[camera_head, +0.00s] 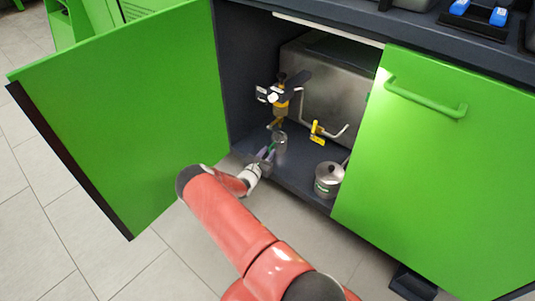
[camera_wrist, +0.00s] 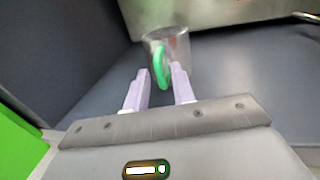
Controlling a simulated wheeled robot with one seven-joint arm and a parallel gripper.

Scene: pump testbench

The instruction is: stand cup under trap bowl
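The cup (camera_wrist: 181,47) is clear and grey-looking with a green handle (camera_wrist: 161,66). In the head view the cup (camera_head: 280,141) stands upright on the cabinet floor, roughly below the trap bowl (camera_head: 281,108), a yellow part on the pipework. My gripper (camera_head: 268,152) is low in the cabinet at the cup's handle side. In the wrist view the pale purple fingers of my gripper (camera_wrist: 159,74) are apart, with the handle between their tips. The right finger is very close to the handle; contact cannot be told. A gap shows on the left.
A metal pot (camera_head: 328,180) stands on the cabinet floor to the right. A yellow-handled valve (camera_head: 318,132) and bent pipe hang behind it. The open green door (camera_head: 125,110) is at left, the closed door (camera_head: 430,165) at right. A steel tank (camera_head: 340,85) fills the back.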

